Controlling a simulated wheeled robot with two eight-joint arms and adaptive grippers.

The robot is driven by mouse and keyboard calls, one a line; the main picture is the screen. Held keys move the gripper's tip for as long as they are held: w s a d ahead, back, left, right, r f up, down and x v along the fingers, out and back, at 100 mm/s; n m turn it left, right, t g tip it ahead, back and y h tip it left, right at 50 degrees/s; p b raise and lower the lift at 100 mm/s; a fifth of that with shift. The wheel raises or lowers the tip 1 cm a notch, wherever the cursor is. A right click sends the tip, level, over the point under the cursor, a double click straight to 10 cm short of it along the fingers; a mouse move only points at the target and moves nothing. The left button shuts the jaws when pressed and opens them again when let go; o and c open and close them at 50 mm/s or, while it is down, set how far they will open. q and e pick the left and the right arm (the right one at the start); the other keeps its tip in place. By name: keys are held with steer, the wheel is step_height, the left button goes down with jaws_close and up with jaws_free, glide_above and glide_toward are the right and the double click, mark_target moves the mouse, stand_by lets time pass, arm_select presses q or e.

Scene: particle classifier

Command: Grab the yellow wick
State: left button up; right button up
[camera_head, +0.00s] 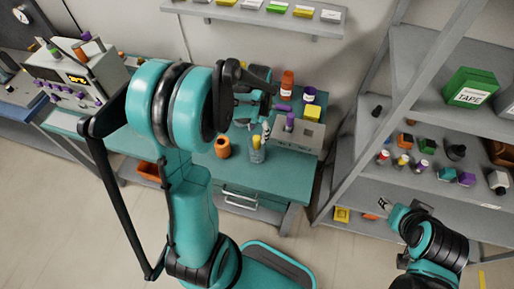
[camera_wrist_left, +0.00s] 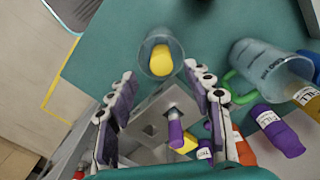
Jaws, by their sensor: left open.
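A yellow cylinder, likely the yellow wick, stands in a clear glass on the teal bench; in the left wrist view the wick (camera_wrist_left: 160,61) is between and just beyond my fingertips, inside the glass (camera_wrist_left: 152,38). In the head view the glass (camera_head: 257,156) stands near the front of the bench top. My left gripper (camera_wrist_left: 160,82) is open with nothing between its fingers; in the head view it (camera_head: 262,98) is partly hidden by its own arm. My right gripper (camera_head: 383,204) is at the right, away from the bench, too small to tell whether open.
A grey slotted block (camera_wrist_left: 148,112) holds a purple cylinder (camera_wrist_left: 174,130). An orange container (camera_head: 222,148) is left of the glass. A shelf rack (camera_head: 360,190) stands at the right.

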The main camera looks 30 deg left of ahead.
mark_target(257, 138)
arm_select(q)
step_height(257, 138, down, 4)
steer(key=shift+s+a+r+b, duration=0.1)
steer(key=shift+a+r+b, duration=0.1)
steer(key=shift+b, duration=0.25)
jaws_close()
steer(key=shift+r, duration=0.2)
